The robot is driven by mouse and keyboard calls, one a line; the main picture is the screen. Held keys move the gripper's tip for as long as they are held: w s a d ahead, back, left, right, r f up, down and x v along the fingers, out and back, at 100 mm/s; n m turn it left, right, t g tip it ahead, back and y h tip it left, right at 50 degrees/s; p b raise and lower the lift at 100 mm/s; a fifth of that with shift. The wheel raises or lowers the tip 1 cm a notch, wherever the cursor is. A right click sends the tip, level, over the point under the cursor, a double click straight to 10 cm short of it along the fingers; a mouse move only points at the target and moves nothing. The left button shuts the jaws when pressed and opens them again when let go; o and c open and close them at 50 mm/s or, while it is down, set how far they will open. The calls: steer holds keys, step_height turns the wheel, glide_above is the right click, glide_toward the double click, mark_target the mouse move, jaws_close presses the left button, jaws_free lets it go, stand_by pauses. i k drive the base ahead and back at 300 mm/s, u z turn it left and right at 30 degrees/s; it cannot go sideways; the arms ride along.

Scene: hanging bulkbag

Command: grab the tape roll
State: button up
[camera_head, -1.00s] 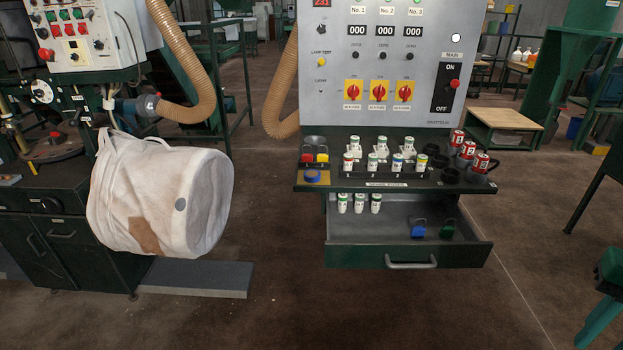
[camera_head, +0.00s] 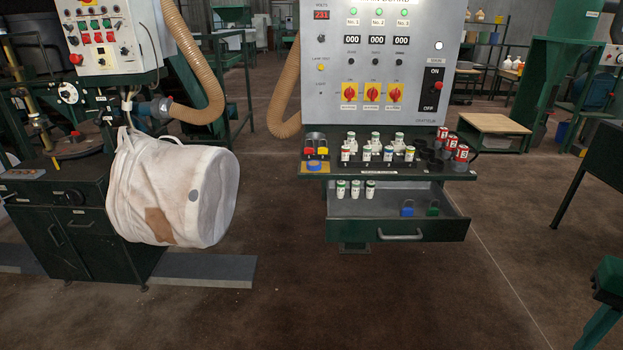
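I cannot make out a tape roll for certain. A small round blue thing (camera_head: 314,165) lies on a yellow patch at the left end of the shelf under the control panel; it is too small to tell whether it is a roll of tape. My gripper is not in view.
The shelf (camera_head: 385,172) holds several small labelled cylinders and red cans (camera_head: 461,153). Below it an open drawer (camera_head: 395,232) holds white cylinders, a blue padlock (camera_head: 407,208) and a green one (camera_head: 432,208). A white bulk bag (camera_head: 180,190) hangs at left. The middle floor is clear.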

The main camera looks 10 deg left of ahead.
mark_target(313, 165)
steer(key=u, duration=0.1)
steer(key=i, duration=1.2)
steer(key=z, duration=0.4)
